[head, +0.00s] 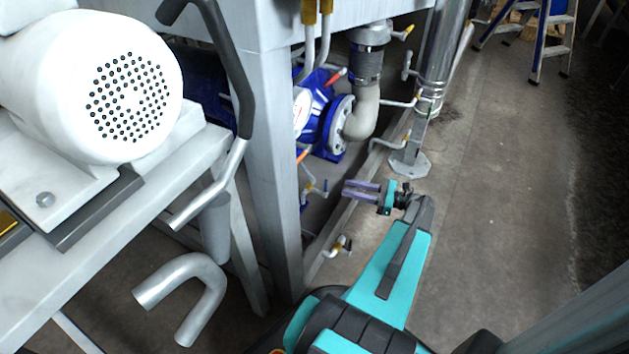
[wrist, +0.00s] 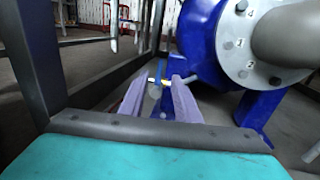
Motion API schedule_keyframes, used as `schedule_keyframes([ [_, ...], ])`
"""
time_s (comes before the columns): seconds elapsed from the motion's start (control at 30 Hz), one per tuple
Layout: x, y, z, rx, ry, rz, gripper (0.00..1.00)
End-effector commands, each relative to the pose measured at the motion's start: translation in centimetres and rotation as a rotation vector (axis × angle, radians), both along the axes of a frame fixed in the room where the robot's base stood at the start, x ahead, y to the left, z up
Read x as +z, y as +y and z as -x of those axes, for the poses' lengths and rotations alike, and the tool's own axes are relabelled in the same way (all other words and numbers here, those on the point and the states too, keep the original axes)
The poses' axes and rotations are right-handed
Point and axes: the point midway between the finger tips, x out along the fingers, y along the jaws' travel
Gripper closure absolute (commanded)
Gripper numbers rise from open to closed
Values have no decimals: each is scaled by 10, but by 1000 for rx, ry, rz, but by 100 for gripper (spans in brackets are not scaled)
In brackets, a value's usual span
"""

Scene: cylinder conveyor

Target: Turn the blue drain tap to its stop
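My gripper (head: 361,190) is stretched out low beside the grey frame's lower rail, pointing left under the machine. Its two purple fingers (wrist: 160,92) are apart, with nothing held between them. In the wrist view, a small tap with a blue upright handle (wrist: 161,69) and a yellow part shows beyond the fingertips, between them. The lower part of the tap is partly hidden by the fingers. In the head view, a small tap with a blue part (head: 318,188) stands left of my fingertips, with a clear gap between.
A blue pump (head: 318,112) with a grey flange and elbow pipe sits behind my gripper; the flange (wrist: 232,45) fills the wrist view's upper right. Red- and orange-handled taps are near it. A steel leg (head: 277,180) stands left.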

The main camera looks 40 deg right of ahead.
Motion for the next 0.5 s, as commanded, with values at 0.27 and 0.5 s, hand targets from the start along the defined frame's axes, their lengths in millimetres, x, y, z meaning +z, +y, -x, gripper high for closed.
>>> schedule_keyframes([
  [0.27,-1,10,-18,2,0,1,70],
  [0.5,-2,26,-46,4,0,1,70],
])
